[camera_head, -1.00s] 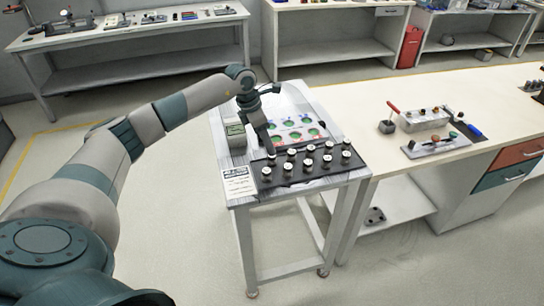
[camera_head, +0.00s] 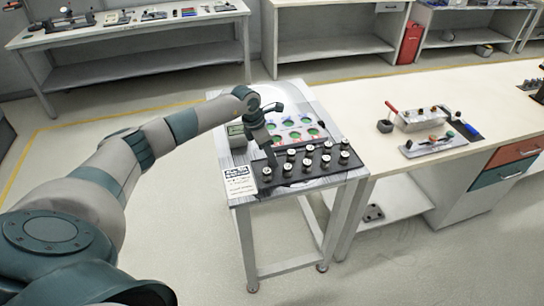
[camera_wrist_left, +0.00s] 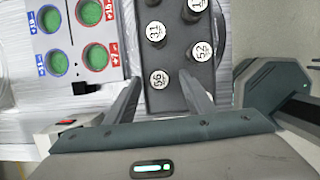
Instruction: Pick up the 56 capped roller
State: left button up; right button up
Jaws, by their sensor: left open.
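The 56 capped roller (camera_wrist_left: 158,77) shows its round white cap in the left wrist view, at the near end of the black rack (camera_wrist_left: 176,57). My left gripper (camera_wrist_left: 161,78) is open above it, with the cap between the two fingers in that picture. I cannot tell whether the fingers reach down around the roller. In the head view my left gripper (camera_head: 270,156) hangs over the rack's back left corner and hides that roller. My right gripper is not in view.
Rollers marked 31 (camera_wrist_left: 155,32) and 52 (camera_wrist_left: 202,52) stand close by. A board with green pockets (camera_wrist_left: 72,38) lies behind the rack. A grey box (camera_head: 237,135) and a printed card (camera_head: 240,180) sit left. A long bench (camera_head: 450,110) adjoins at right.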

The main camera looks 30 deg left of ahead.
pick_arm(q)
jog(key=shift+w+d+f, duration=0.1)
jog(key=shift+w+f, duration=0.05)
jog(key=shift+f, duration=0.35)
grip_shut()
jog(key=shift+r, duration=0.1)
